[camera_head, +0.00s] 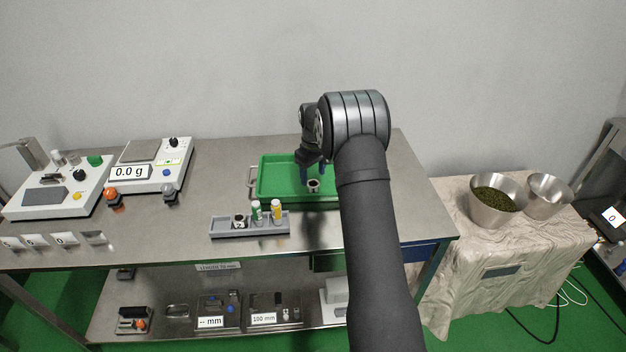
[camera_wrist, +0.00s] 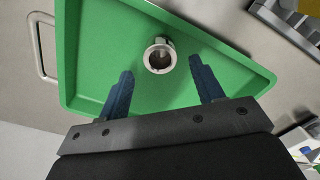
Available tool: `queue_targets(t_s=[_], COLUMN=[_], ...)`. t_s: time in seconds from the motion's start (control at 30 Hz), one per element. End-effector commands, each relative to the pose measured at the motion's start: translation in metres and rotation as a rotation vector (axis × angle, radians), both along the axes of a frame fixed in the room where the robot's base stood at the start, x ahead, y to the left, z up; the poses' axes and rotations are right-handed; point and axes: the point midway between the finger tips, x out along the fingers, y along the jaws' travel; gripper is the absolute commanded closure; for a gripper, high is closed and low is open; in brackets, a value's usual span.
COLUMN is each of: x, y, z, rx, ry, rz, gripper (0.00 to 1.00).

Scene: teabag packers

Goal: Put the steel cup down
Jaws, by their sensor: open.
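The steel cup (camera_wrist: 149,59) stands on the floor of the green tray (camera_wrist: 90,40) in the wrist view, its open rim facing the camera. My gripper (camera_wrist: 162,84) is open, with one blue finger on each side below the cup in the picture. The fingers appear apart from the cup and nothing is between their tips. In the head view the cup (camera_head: 313,187) sits in the green tray (camera_head: 270,185), just below my gripper (camera_head: 314,175). My arm hides the right part of the tray.
A grey rack (camera_head: 222,226) with several small containers stands in front of the tray. A scale (camera_head: 150,165) reading 0.0 g and another device (camera_head: 60,186) stand at the left. Two steel bowls (camera_head: 490,208) (camera_head: 548,197) stand on a cloth-covered table at the right.

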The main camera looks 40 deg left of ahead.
Motion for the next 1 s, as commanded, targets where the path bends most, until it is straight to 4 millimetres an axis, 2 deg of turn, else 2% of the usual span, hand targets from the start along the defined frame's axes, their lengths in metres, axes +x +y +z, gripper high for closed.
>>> queue_targets(t_s=[0.03,0.2,0.4,0.63,1.0], x=[0.001,0.000,0.000,0.000,0.000], y=[0.001,0.000,0.000,0.000,0.000], z=[0.013,0.050,0.080,0.091,0.085], rx=[0.003,0.002,0.000,0.000,-0.002], ry=[-0.002,-0.001,0.000,0.000,0.001], rz=[0.000,0.000,0.000,0.000,0.000], gripper=[0.39,0.39,0.39,0.39,0.39])
